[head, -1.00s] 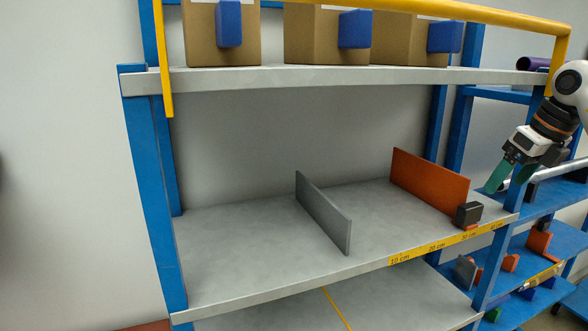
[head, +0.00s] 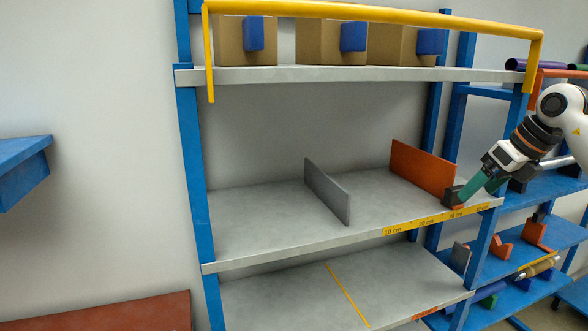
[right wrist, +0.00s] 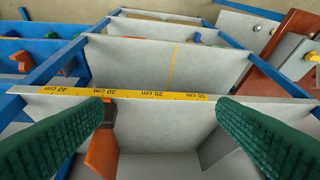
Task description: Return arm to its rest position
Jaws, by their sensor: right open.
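My right arm comes in from the right in the head view. Its gripper (head: 480,189) has green fingers and points down-left at the right front end of the middle shelf (head: 262,215). It is open and empty, with wide space between the fingers in the right wrist view (right wrist: 165,110). A small dark block (head: 452,196) sits at the shelf's front edge by the orange divider (head: 422,171). One fingertip overlaps the block's side in the picture; I cannot tell if they touch. My left gripper is not in view.
A grey divider (head: 327,191) stands upright mid-shelf. The shelf left of it is clear. Cardboard boxes (head: 316,41) with blue parts stand on the top shelf behind a yellow rail (head: 380,18). Blue shelves (head: 545,192) with loose parts stand at the right, close to my arm.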

